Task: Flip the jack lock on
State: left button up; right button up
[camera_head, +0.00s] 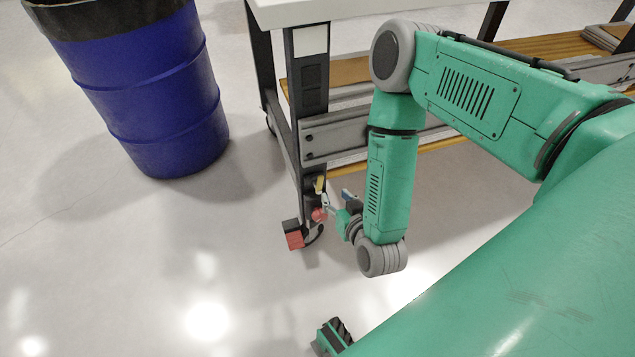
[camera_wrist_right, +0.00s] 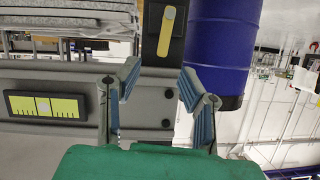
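A workbench leg (camera_head: 309,110) carries a small yellow piece (camera_head: 320,184) low down, just above red parts (camera_head: 293,235) at its foot. In the right wrist view a yellow lever-like strip (camera_wrist_right: 167,31) sits on a black plate (camera_wrist_right: 153,52), upright in the picture. I cannot tell for sure which part is the jack lock. My right gripper (camera_head: 337,199) is low beside the leg's foot. In the wrist view it (camera_wrist_right: 160,88) is open, its blue-padded fingers apart with nothing held between them. The yellow strip shows beyond the fingertips.
A blue drum (camera_head: 155,95) stands on the floor left of the workbench (camera_head: 345,10). It also shows in the wrist view (camera_wrist_right: 222,45). A grey rail (camera_head: 340,137) and a wooden shelf (camera_head: 350,72) run along the bench.

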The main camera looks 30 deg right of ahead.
aim_at(321, 182)
jog(key=b+x, duration=0.1)
jog(key=x, duration=0.2)
jog(key=b+x, duration=0.1)
jog(key=x, duration=0.2)
jog(key=b+x, duration=0.1)
jog(key=x, duration=0.2)
jog(key=shift+w+a+f, duration=0.1)
jog(key=shift+a+f, duration=0.05)
jog(key=shift+a, duration=0.2)
jog(key=shift+w+d+f, duration=0.15)
jog(key=shift+w+d, duration=0.15)
jog(key=shift+w, duration=0.1)
jog(key=shift+a, duration=0.15)
